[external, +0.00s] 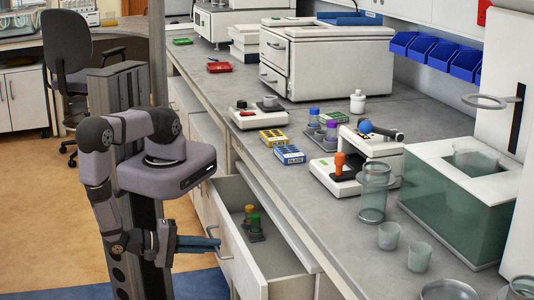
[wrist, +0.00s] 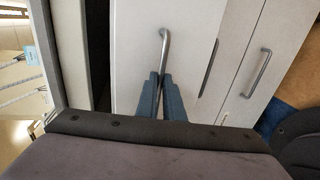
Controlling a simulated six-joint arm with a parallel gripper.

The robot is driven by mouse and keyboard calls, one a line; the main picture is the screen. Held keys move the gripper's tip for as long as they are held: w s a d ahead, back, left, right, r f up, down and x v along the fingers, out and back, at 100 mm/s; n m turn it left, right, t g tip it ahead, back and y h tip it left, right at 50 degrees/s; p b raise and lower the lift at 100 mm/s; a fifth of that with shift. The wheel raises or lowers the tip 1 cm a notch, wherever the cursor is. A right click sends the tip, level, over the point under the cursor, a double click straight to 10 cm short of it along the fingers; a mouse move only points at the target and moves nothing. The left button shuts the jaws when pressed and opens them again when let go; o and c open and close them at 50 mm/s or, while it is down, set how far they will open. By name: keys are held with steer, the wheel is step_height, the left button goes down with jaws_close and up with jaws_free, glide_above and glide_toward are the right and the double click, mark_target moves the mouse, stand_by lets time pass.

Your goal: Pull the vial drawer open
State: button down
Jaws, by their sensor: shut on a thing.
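The vial drawer (external: 262,282) stands pulled out from the bench front in the external view. Inside it, vials with green and orange caps (external: 252,221) stand in a small holder towards the back. My gripper (external: 217,244) is at the drawer's front, with its blue fingers shut on the drawer handle (external: 212,232). In the wrist view the blue fingers (wrist: 160,80) close around one end of the metal bar handle (wrist: 164,45) on the white drawer front (wrist: 130,70). The fingers hide part of the handle.
The grey bench top (external: 300,187) above carries boxes, vials, beakers and instruments. Other closed fronts with bar handles show beside the drawer in the wrist view (wrist: 262,75). A black chair (external: 70,60) stands behind my arm. Floor is clear at the left.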

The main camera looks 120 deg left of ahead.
steer(key=f+v, duration=0.2)
steer(key=v, duration=0.9)
steer(key=shift+f+b, duration=0.15)
steer(key=shift+b, duration=0.15)
steer(key=shift+s+d, duration=0.1)
steer(key=shift+d, duration=0.05)
steer(key=c, duration=1.9)
jaws_free()
steer(key=b+v, duration=0.1)
steer(key=v, duration=0.6)
steer(key=shift+s+d, duration=0.1)
steer(key=shift+s, duration=0.05)
